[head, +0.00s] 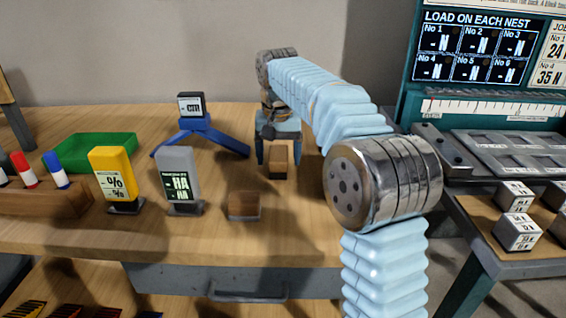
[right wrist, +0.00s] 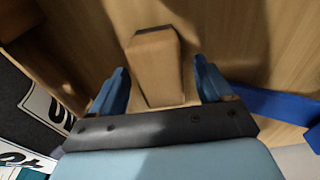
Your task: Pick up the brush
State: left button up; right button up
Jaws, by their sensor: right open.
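A small wooden block with a dark end, which looks like the brush (head: 278,161), stands on the wooden table below my right gripper (head: 278,152). In the right wrist view the brush (right wrist: 155,65) lies between the two blue fingers of the right gripper (right wrist: 160,85). The fingers are open, with a gap visible on each side of the brush. A second wooden block (head: 243,204) with a greyish lower edge sits nearer the table's front. My left gripper is in neither view.
A blue-legged stand with a small display (head: 193,115) is left of the gripper. A yellow tag (head: 112,172), grey tag (head: 178,172), green tray (head: 95,150) and marker rack (head: 50,200) stand further left. A load panel (head: 490,60) and several cubes are at right.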

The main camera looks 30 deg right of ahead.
aim_at(278, 152)
jog(key=shift+f, duration=0.25)
dwell(0.4)
jog(key=shift+c, duration=0.2)
jog(key=c, duration=1)
jog(key=shift+r, duration=0.45)
jog(key=shift+c, duration=0.2)
notch_tip(278, 152, up, 3)
jog(key=shift+a+r, duration=0.15)
jog(key=s+a+r, duration=0.1)
jog(key=r, duration=0.1)
jog(key=s+a+r, duration=0.1)
jog(key=r, duration=0.1)
jog(key=shift+s+a+r, duration=0.1)
jog(key=shift+s+a, duration=0.2)
jog(key=shift+a, duration=0.05)
jog(key=s+a+r+b, duration=0.1)
jog(key=s+a+r, duration=0.4)
jog(key=s+a, duration=0.2)
jog(key=shift+a, duration=0.15)
jog(key=shift+w, duration=0.1)
